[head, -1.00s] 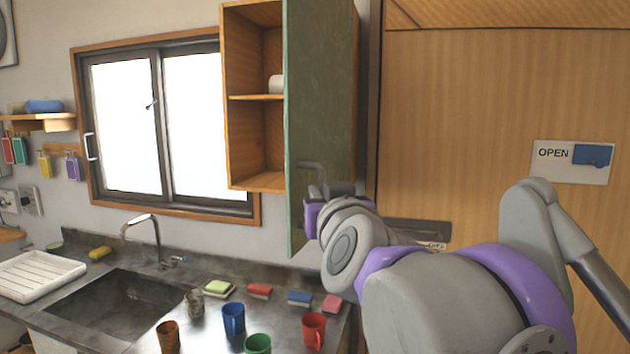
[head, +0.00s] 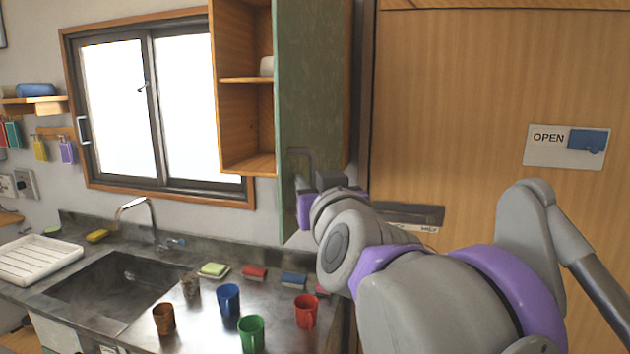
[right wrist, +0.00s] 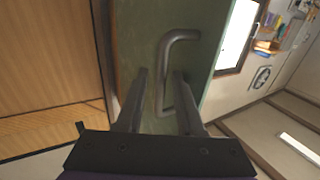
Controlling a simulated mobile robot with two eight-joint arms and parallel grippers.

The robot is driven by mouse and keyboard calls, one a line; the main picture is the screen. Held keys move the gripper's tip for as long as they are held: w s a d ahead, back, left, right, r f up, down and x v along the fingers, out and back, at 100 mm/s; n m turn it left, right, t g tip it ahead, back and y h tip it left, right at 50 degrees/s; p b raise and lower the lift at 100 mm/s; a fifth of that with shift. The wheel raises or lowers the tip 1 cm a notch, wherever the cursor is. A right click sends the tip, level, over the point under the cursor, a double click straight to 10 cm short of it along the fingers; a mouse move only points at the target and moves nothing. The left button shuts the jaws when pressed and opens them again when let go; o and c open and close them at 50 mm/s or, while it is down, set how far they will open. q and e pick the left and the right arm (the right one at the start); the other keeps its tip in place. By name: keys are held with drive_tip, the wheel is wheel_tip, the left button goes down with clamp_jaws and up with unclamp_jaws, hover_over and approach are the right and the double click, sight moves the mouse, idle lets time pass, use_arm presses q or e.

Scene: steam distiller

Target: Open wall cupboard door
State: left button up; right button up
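The wall cupboard door (head: 308,100) is a green panel. It stands swung out from the wooden wall cupboard (head: 246,120), whose shelves show to its left. The door's grey bar handle (head: 298,152) is near its lower end. My right gripper (head: 303,183) is at the handle. In the right wrist view, the two fingers of my right gripper (right wrist: 161,75) are apart, one on each side of the handle (right wrist: 163,80). Narrow gaps show between the bar and the fingers. My left gripper is not in view.
Below is a counter with a sink (head: 110,285), tap (head: 148,215), white rack (head: 35,258) and several mugs, including a blue mug (head: 228,300) and a red mug (head: 306,311). A window (head: 150,110) is left of the cupboard. A wooden panel (head: 450,100) stands to the right.

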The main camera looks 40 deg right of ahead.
drive_tip(key=b+v, duration=0.6)
drive_tip(key=v, duration=0.5)
idle(0.5)
drive_tip(key=shift+w, duration=0.1)
